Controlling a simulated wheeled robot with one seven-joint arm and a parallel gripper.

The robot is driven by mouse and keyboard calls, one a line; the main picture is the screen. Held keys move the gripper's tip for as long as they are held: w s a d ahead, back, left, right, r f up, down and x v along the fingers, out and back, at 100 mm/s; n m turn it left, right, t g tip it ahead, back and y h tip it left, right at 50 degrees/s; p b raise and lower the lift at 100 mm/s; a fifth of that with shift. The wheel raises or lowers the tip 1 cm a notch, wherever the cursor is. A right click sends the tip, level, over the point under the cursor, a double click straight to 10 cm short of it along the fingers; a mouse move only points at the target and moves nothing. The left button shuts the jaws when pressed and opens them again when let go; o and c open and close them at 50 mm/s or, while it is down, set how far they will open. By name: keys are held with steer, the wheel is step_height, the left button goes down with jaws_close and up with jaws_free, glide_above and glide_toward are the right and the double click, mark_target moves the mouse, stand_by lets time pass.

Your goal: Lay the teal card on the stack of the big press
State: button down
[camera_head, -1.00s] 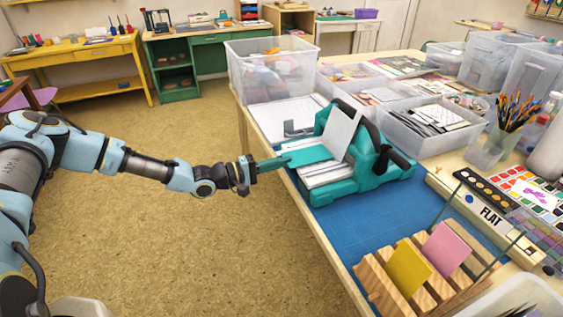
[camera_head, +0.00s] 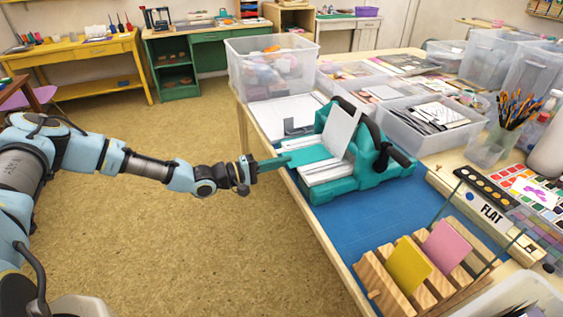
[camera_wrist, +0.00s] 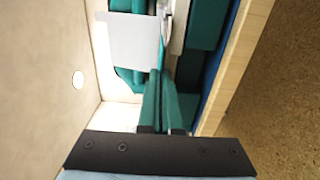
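The big press (camera_head: 367,170) is a teal machine with a dark handle and a raised pale plate. It stands on the table, and part of it shows in the wrist view (camera_wrist: 207,20). The teal card (camera_head: 308,155) appears flat over the press's near-left side, above the pale stack (camera_head: 325,172). My gripper (camera_head: 287,161) reaches over the table edge, its tips at the card's left end. Its two teal fingers show close together in the wrist view (camera_wrist: 162,90). Whether they grip the card's edge or have parted from it is unclear.
A yellow card (camera_head: 408,266) and a pink card (camera_head: 446,245) stand in a wooden rack (camera_head: 377,291). A clear bin (camera_head: 240,78) stands behind the press. The blue mat (camera_head: 350,228) is clear before the press.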

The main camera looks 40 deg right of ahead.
steer(key=c, duration=1)
jaws_free()
steer(key=v, duration=0.5)
steer(key=shift+p, duration=0.4)
